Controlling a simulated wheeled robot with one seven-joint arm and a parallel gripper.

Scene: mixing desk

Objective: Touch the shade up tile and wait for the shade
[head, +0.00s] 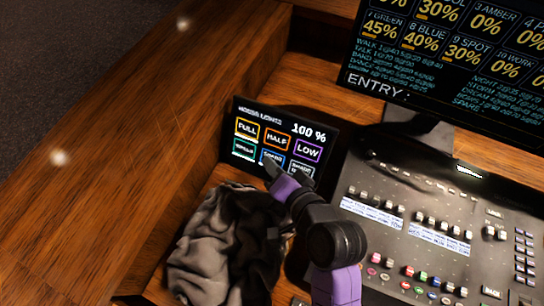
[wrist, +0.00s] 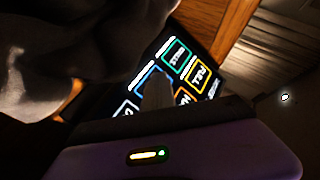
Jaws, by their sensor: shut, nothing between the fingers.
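A small touch panel (head: 301,131) headed "HOUSE LIGHTS" reads 100 %. Its upper row has FULL, HALF and LOW tiles. Its lower row has a green tile (head: 244,148), a blue tile (head: 279,157) and a white tile (head: 299,169); their small lettering is not clear enough to tell which is shade up. My gripper (head: 270,167) is shut and empty, its tip in front of the blue tile and partly covering it. In the wrist view the fingertip (wrist: 156,93) also overlaps the blue tile. I cannot tell whether it touches. No shade is recognisable.
A crumpled grey and black cloth (head: 212,250) lies just below the panel, close beside my gripper. A mixing desk (head: 400,235) with faders is at the right. A large monitor (head: 450,62) stands behind it. The wooden top (head: 130,130) at left is clear.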

